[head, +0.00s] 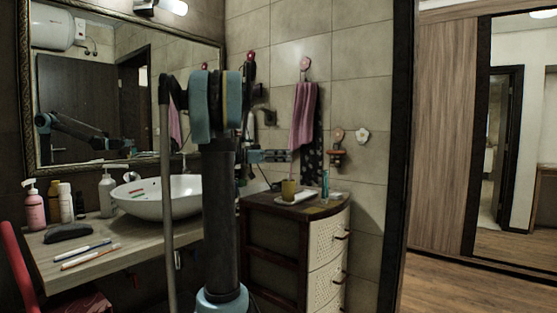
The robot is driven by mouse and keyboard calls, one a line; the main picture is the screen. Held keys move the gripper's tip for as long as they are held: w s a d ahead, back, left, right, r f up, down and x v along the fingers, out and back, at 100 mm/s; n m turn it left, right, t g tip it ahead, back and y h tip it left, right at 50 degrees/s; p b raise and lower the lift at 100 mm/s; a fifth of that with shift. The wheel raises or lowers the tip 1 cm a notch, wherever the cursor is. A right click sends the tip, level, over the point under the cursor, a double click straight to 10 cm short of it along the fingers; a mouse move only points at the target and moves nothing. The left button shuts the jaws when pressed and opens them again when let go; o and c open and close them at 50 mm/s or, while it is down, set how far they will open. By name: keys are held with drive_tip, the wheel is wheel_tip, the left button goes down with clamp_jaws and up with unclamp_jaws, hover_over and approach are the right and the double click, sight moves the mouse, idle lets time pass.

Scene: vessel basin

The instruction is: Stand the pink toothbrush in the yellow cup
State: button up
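The yellow cup (288,191) stands upright on a small dark-topped cabinet (262,201) right of the basin, on or against a white tray or cloth. My gripper (283,156) is small in view above the cup, at the end of my arm, which comes in from the left. Its fingers are too small and dark to tell open from shut, or whether it holds anything. I cannot pick out the pink toothbrush for sure. A thin reddish-and-white stick (90,257) lies on the wooden counter at the left, beside a blue-and-white one (82,247).
A white basin (160,198) holds small red and green items. A tall teal thing (325,186) stands right of the cup. Bottles (35,208) and a dark case (68,232) are on the counter. A pink towel (303,115) hangs behind. My column blocks the middle; floor is free at right.

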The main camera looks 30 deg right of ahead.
drive_tip(key=v, duration=1.2)
idle(1.0)
